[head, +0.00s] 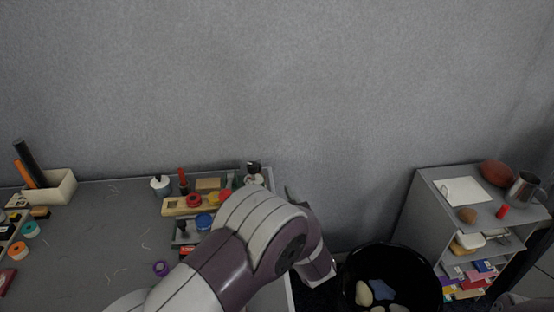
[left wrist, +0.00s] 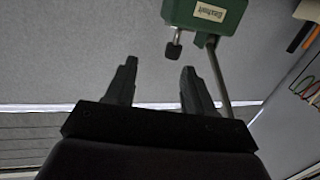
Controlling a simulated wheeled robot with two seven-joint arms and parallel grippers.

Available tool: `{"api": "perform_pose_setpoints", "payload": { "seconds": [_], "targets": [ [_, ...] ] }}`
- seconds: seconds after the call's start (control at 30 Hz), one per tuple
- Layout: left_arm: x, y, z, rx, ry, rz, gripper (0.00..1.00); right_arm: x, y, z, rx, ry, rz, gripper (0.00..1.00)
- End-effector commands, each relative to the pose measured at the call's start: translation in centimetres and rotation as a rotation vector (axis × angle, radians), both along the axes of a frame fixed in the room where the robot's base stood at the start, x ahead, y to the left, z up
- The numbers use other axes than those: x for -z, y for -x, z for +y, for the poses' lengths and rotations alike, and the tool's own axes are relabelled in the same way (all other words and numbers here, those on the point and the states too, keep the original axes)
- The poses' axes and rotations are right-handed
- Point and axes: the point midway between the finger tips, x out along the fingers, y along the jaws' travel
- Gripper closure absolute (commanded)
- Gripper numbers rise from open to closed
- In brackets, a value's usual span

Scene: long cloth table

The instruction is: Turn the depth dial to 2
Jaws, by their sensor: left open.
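A green box-shaped device (left wrist: 205,14) with a small pale label, its text too small to read surely, shows at the top of the left wrist view. A black knob (left wrist: 174,48) hangs on a short stem below its left side, and a grey rod runs down from it. I cannot tell whether this knob is the depth dial; no number scale is readable. My left gripper (left wrist: 157,72) is open and empty, its fingertips apart from and below the device in the picture. In the head view my left arm covers part of the table's right end. My right gripper is not in view.
In the head view, a wooden rack with coloured knobs (head: 182,208) stands near the table's (head: 100,240) back right. A holder (head: 62,188) is at back left. A black bin (head: 420,268) and a grey shelf (head: 425,215) stand to the right.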

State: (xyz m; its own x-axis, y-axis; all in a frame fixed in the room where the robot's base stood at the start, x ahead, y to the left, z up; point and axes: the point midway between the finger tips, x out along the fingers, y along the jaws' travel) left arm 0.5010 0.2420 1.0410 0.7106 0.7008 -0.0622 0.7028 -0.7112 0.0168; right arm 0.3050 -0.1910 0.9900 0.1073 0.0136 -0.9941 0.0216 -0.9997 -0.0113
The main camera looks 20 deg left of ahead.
Motion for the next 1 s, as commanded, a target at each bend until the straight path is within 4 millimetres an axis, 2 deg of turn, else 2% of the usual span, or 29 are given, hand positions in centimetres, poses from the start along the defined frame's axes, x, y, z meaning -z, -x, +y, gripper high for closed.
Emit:
{"api": "perform_pose_setpoints", "payload": {
  "seconds": [0.07,0.17,0.43,0.6,0.8,1.0],
  "targets": [
    [-1.0,0.4,0.6,-0.033,-0.047,-0.02,0.46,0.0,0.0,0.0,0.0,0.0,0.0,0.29],
    [-1.4,-0.1,1.4,-0.039,-0.069,-0.022,0.46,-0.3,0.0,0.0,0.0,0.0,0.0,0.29],
    [-1.5,-4.7,6.3,-0.039,-0.066,-0.022,0.46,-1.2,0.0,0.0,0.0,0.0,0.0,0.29],
    [-1.4,-6.9,8.5,-0.036,-0.066,-0.021,0.46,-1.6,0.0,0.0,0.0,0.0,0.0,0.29],
    [-1.3,-8.1,9.7,-0.033,-0.066,-0.021,0.46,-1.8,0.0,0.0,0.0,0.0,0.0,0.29],
    [-1.3,-8.2,9.8,-0.032,-0.065,-0.021,0.46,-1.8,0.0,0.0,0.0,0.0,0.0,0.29]
  ]
}}
